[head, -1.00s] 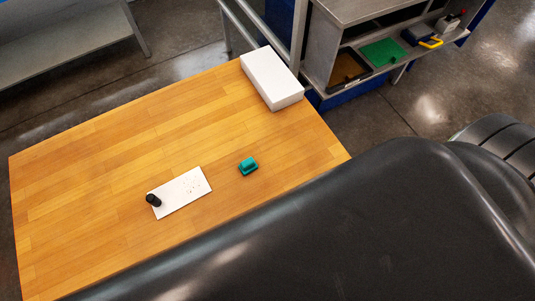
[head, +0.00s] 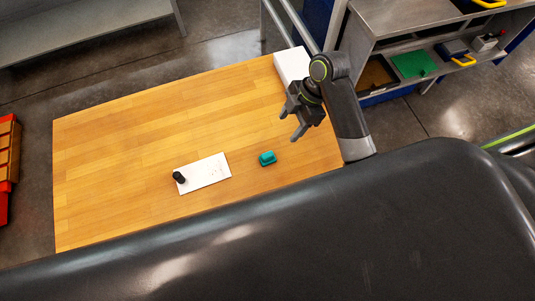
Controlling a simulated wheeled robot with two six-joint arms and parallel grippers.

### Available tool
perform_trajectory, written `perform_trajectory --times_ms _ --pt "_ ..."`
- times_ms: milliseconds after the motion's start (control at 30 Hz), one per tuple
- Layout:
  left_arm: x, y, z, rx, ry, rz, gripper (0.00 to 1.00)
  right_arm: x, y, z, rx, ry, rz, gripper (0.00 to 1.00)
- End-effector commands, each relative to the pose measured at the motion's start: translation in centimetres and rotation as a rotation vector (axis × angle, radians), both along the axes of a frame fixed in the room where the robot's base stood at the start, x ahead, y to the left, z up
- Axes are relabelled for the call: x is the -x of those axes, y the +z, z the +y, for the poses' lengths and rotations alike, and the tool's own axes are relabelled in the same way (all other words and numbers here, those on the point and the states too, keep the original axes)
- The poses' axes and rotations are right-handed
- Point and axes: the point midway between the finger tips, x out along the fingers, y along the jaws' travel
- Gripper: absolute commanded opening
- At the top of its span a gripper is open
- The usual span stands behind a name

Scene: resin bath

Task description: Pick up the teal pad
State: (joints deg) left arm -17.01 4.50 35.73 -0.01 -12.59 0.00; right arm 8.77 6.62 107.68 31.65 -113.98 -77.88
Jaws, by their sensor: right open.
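The teal pad (head: 267,158) is a small block with a raised grip. It lies on the wooden table (head: 150,130), right of a white plate. My right gripper (head: 288,126) is in the head view, above the table's right part, up and to the right of the pad. Its jaws are open and empty, and it is apart from the pad. My left gripper is not in view.
A white plate (head: 212,170) with small specks lies left of the pad, with a black cylinder (head: 179,177) at its left end. A white box (head: 291,64) stands at the far right corner, partly behind my right arm. The table's left half is clear.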

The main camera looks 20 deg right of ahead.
Motion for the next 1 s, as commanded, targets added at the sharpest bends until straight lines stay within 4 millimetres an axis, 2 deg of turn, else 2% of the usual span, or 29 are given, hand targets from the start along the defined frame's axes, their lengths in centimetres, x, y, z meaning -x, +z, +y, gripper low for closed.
perform_trajectory --times_ms 67,167,400,500,700,1000 --pt "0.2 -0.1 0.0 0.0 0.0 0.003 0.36 -0.3 0.4 0.3 -0.008 0.046 -0.008 0.58" --pt "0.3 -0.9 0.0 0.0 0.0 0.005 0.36 -0.2 -0.3 0.7 -0.012 0.065 -0.008 0.58" --pt "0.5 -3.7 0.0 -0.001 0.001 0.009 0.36 0.0 -4.4 2.3 -0.015 0.063 -0.006 0.58" --pt "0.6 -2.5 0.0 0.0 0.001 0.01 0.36 0.2 -5.6 3.1 -0.015 0.061 -0.003 0.58" --pt "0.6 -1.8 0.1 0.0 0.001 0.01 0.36 0.3 -9.0 4.4 -0.012 0.06 -0.005 0.58" --pt "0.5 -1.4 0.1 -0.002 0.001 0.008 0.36 0.3 -10.8 5.1 -0.01 0.061 -0.009 0.58"
